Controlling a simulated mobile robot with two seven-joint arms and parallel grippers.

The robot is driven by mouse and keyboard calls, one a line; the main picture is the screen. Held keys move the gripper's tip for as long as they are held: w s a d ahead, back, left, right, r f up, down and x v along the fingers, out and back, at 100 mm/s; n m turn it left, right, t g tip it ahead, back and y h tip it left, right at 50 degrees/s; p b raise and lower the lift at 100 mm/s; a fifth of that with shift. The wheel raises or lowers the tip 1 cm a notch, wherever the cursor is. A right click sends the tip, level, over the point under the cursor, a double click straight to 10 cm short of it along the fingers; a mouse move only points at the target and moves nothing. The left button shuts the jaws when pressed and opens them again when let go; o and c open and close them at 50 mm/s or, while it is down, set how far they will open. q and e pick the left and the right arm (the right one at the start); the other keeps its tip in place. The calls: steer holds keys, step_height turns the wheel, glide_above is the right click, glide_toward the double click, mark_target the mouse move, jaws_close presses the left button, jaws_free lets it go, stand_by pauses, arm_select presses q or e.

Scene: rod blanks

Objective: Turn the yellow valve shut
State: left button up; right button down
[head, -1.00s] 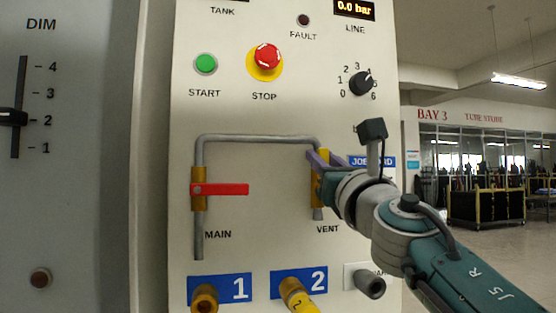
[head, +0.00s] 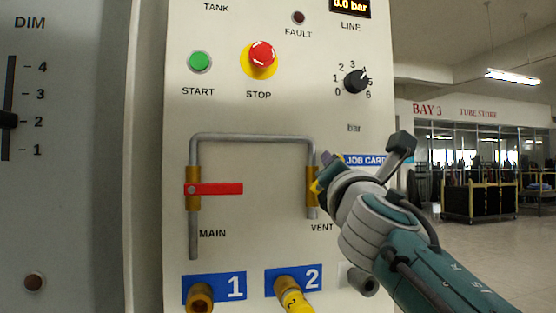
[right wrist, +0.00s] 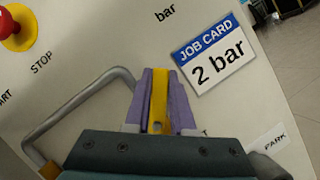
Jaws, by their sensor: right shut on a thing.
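The yellow valve lever (right wrist: 158,100) is between the purple fingers of my right gripper (right wrist: 162,98) in the right wrist view. The gripper is shut on it. The lever leans to the right of the panel's upright direction, at an angle to the vertical pipe. In the head view my right gripper (head: 325,172) covers most of the lever. The brass valve body (head: 311,200) above the VENT label shows beside the fingers. My left gripper is in neither view.
A red lever (head: 220,189) lies level across the MAIN pipe on the left. A grey pipe (head: 250,137) joins both valves. Above are the red STOP button (head: 261,55), the green START button (head: 200,61) and a black dial (head: 356,81). Yellow hose 2 (head: 292,297) hangs below.

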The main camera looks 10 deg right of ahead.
steer(key=m, duration=0.2)
steer(key=m+g+h, duration=0.1)
steer(key=shift+d+f+m, duration=0.35)
steer(key=shift+d+m, duration=0.05)
steer(key=f+m+g, duration=0.1)
steer(key=m, duration=0.1)
steer(key=m+g+p, duration=0.1)
steer(key=m, duration=0.1)
steer(key=f+m+g+p, duration=0.1)
steer(key=m, duration=0.2)
steer(key=shift+d+f+h, duration=0.3)
steer(key=shift+d+f, duration=0.05)
steer(key=shift+d, duration=0.05)
steer(key=shift+f+m, duration=0.1)
steer(key=shift+m, duration=0.2)
steer(key=c, duration=0.8)
jaws_free()
steer(key=shift+o, duration=0.2)
steer(key=shift+p, duration=0.3)
